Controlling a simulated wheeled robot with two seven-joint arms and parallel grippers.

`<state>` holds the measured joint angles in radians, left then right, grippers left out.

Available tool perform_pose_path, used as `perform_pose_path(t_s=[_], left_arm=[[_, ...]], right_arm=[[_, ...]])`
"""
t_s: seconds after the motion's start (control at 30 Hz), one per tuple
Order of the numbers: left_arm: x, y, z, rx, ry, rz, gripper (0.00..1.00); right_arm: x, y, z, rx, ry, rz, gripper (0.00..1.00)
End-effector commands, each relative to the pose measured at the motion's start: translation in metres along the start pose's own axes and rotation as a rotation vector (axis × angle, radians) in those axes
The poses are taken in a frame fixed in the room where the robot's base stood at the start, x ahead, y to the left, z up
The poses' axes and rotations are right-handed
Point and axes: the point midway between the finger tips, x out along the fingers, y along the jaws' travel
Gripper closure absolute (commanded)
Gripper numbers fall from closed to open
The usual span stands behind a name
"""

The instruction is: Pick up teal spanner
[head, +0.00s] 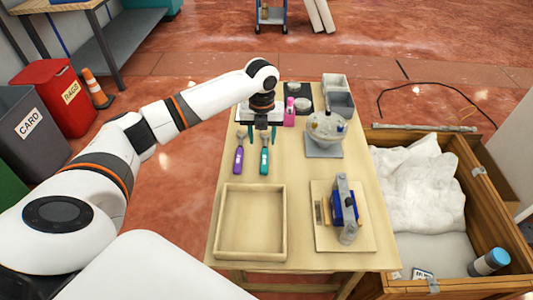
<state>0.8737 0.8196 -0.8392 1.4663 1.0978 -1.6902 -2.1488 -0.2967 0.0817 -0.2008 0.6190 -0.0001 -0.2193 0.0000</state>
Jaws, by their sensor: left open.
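The teal spanner (264,161) lies on the wooden table (300,171), its teal handle pointing toward me and its grey head toward the far side. My left gripper (262,133) points down at the head end of the teal spanner, with its two fingers apart and nothing between them that I can see gripped. The fingers appear on either side of the spanner's head; their height above the table is hard to tell. A purple spanner (238,160) lies just left of the teal one, roughly parallel. My right gripper is not in view.
An empty wooden tray (221,222) sits at the table's near left. A blue device on a board (326,242) is at near right. A round dispenser part on a grey base (323,150), a pink bottle (289,112) and grey bins (341,104) stand farther back. A wooden crate (470,165) adjoins on the right.

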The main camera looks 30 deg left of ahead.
Motion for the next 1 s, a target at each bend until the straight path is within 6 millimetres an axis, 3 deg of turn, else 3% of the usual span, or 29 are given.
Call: perform_pose_path(t_s=[0.07, 0.17, 0.37, 0.5, 0.7, 0.93, 1.0], left_arm=[[0.014, 0.0, 0.001, -0.002, -0.003, 0.0, 0.53], [0.026, 0.001, 0.001, -0.002, -0.001, 0.001, 0.53], [0.04, 0.001, 0.002, -0.002, -0.001, 0.0, 0.53], [0.061, 0.004, 0.007, -0.003, -0.001, 0.001, 0.53], [0.082, 0.004, 0.007, -0.003, 0.0, 0.0, 0.53], [0.084, 0.004, 0.006, -0.003, 0.002, 0.002, 0.53], [0.083, 0.004, 0.006, -0.003, 0.002, 0.001, 0.63]], right_arm=[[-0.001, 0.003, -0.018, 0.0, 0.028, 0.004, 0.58], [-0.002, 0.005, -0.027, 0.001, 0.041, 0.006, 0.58], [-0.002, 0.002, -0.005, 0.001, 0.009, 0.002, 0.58], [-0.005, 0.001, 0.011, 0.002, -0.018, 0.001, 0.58], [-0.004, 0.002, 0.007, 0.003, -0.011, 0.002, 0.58], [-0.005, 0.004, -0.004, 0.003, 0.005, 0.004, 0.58], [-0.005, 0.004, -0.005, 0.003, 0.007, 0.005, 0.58]])
